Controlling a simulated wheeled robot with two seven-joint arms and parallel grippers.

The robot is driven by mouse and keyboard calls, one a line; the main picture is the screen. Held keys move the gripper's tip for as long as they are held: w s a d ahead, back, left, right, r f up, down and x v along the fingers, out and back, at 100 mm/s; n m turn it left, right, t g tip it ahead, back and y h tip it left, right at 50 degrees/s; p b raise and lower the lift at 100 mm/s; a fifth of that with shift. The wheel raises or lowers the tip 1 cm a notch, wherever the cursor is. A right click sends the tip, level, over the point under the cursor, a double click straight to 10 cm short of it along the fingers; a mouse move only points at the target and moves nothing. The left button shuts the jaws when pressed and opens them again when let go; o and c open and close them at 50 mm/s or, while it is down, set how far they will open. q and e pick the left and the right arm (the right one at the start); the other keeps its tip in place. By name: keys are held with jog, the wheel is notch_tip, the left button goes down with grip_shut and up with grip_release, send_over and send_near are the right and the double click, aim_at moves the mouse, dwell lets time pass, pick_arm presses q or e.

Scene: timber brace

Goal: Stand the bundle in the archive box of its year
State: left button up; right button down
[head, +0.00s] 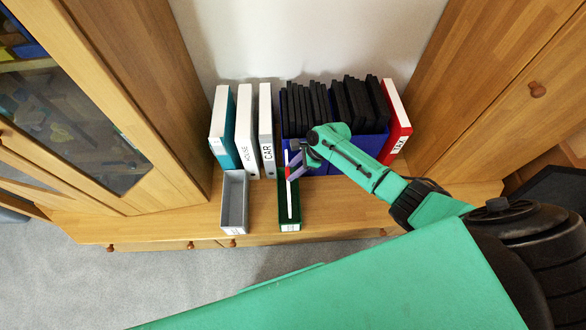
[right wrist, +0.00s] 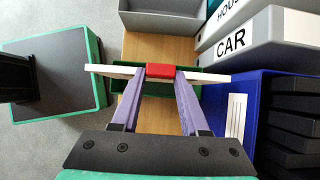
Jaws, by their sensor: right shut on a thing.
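The bundle is a thin white stack with a red band (right wrist: 160,70); in the head view it is a white upright strip (head: 290,202). My right gripper (head: 294,168) is shut on it, its purple fingers (right wrist: 160,80) at either side of the red band. The bundle is over the dark green archive box (head: 281,213), lined up with its length; I cannot tell how far its lower edge is inside. A grey archive box (head: 235,203) stands left of the green one, looking empty. Labels on both box fronts are too small to read. My left gripper is not in view.
Behind the boxes stand a teal-and-white binder (head: 222,125), white HOUSE (head: 246,135) and CAR (head: 266,130) binders, blue holders (head: 374,147) with black folders, and a red binder (head: 397,120). Wooden cabinets flank the shelf. Bare wood (head: 340,205) lies right of the green box.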

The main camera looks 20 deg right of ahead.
notch_tip(320, 180, down, 12)
jog(key=b, duration=0.9)
jog(key=shift+f, duration=0.2)
dwell(3.3)
jog(key=shift+c, duration=1.7)
grip_release()
jog(key=p+v, duration=0.4)
jog(key=v, duration=1)
jog(key=shift+d+r+p, duration=0.15)
jog(key=shift+r+p, duration=0.05)
jog(key=shift+p, duration=0.15)
